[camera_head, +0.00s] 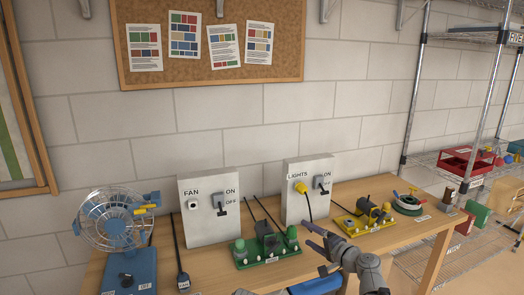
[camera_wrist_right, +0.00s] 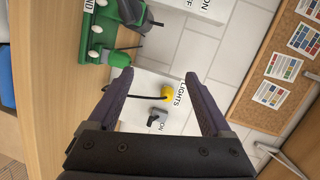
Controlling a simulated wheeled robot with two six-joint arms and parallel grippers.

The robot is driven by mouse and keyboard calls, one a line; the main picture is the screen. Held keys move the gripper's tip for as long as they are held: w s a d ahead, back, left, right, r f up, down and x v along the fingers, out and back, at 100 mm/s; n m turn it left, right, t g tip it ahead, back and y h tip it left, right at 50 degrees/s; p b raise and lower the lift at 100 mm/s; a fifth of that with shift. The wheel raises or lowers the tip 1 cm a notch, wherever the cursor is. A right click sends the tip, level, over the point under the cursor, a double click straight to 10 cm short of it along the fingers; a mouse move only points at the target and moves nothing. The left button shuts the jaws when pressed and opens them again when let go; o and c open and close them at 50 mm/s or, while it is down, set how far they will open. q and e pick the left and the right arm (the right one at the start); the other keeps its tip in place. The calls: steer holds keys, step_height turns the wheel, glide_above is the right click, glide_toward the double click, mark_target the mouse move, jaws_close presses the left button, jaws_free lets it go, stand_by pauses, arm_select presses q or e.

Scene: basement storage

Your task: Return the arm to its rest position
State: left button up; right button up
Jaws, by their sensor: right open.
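My right arm (camera_head: 368,268) reaches in from the bottom right in the head view. Its gripper (camera_head: 320,242) is open and empty, in front of the LIGHTS box (camera_head: 309,212) and above the table (camera_head: 352,258). In the right wrist view the two dark fingers (camera_wrist_right: 163,85) stand apart with nothing gripped between them. The LIGHTS box, with its yellow plug (camera_wrist_right: 166,98) and switch (camera_wrist_right: 158,119), shows beyond them, partly hidden by the gripper. My left gripper is not in view.
A green device (camera_head: 268,246) stands left of the gripper and a yellow one (camera_head: 365,219) to its right. Further left are the FAN box (camera_head: 205,225), a loose black plug (camera_head: 183,280) and a blue fan (camera_head: 115,221). A wire shelf (camera_head: 450,165) stands right of the table.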

steer(key=s+a+f+n+g+h+p, duration=0.1)
steer(key=s+a+f+n+g+p, duration=0.1)
steer(key=s+a+f+n+g, duration=0.35)
steer(key=s+a+f+n+g+p, duration=0.2)
steer(key=s+a+n+g, duration=0.1)
steer(key=s+a, duration=0.6)
steer(key=s+d+f+n+g+h+p, duration=0.1)
steer(key=s+d+n+g+h, duration=0.1)
steer(key=s+h, duration=0.2)
steer(key=s+d+f+n+g+h+p, duration=0.2)
steer(key=s+h, duration=0.3)
steer(key=s, duration=0.5)
steer(key=shift+s+d+n+g, duration=0.2)
steer(key=shift+d+n+g, duration=0.15)
steer(key=shift+d+g, duration=0.25)
steer(key=shift+a, duration=0.1)
